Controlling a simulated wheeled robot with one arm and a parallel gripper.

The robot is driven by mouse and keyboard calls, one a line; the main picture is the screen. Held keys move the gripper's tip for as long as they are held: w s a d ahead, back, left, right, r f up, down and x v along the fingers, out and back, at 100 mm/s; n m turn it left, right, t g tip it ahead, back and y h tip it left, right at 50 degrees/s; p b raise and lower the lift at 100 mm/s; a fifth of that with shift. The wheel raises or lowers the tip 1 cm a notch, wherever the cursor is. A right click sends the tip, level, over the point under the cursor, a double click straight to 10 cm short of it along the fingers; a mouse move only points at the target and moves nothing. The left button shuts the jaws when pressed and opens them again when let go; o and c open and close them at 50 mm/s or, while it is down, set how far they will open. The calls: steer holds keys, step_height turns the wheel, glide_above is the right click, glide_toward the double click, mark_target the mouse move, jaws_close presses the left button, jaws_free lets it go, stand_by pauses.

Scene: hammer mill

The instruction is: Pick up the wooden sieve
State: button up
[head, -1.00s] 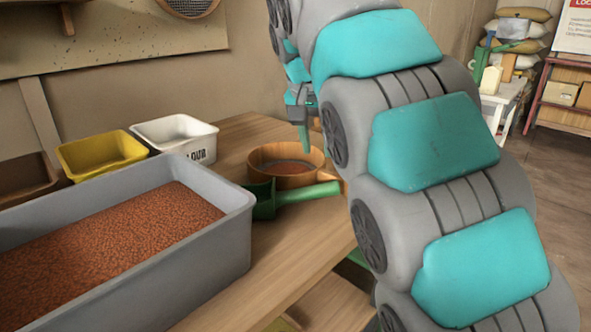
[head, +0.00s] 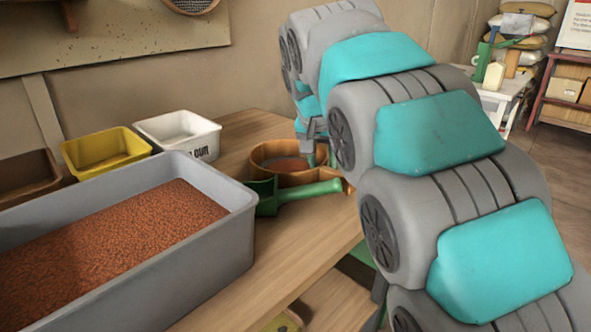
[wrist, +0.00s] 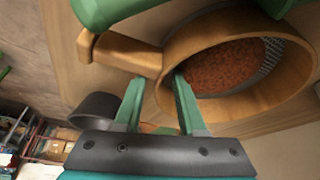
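The wooden sieve (head: 287,179) sits on the wooden table, a round wooden ring with a short handle. In the wrist view, the sieve (wrist: 222,108) shows mesh and reddish-brown grain inside its ring, and its handle (wrist: 122,52) points left. My gripper (wrist: 158,80) is open, with two green fingers apart. The right fingertip is at the ring's near left wall and the left fingertip is outside the ring, below the handle. I cannot tell whether either touches. In the head view, my gripper (head: 320,155) is at the sieve's right side, partly hidden by my arm.
A green scoop (head: 298,195) lies right in front of the sieve. A big grey bin (head: 215,245) of reddish grain stands at front left. A white tub (head: 196,145) and a yellow tub (head: 105,155) stand behind it. Bare table (head: 285,250) lies at the front.

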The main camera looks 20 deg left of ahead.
steer(key=shift+c, duration=0.3)
jaws_close()
stand_by(1.0)
